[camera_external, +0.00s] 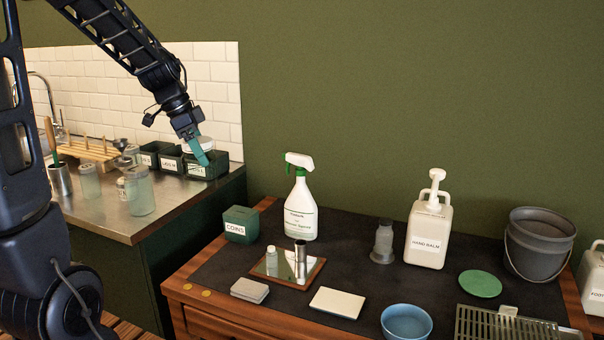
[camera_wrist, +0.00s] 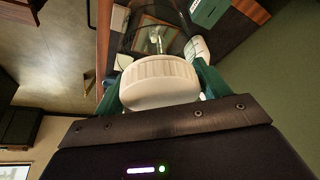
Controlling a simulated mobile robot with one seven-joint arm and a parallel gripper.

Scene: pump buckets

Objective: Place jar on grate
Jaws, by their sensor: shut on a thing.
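My gripper (camera_external: 199,149), with teal fingers, is shut on a jar with a white ribbed lid (camera_wrist: 160,84). In the external view the white lid (camera_external: 197,144) shows between the fingers, above the right end of the steel counter. The wrist view shows a finger on each side of the lid and what looks like a clear body beyond it. In the external view the jar's body is mostly hidden by a finger and hard to separate from the dark green boxes. The slatted metal grate (camera_external: 490,322) lies at the front right of the dark table, far from my gripper.
Labelled green boxes (camera_external: 170,160) and glass jars (camera_external: 140,192) stand on the counter.

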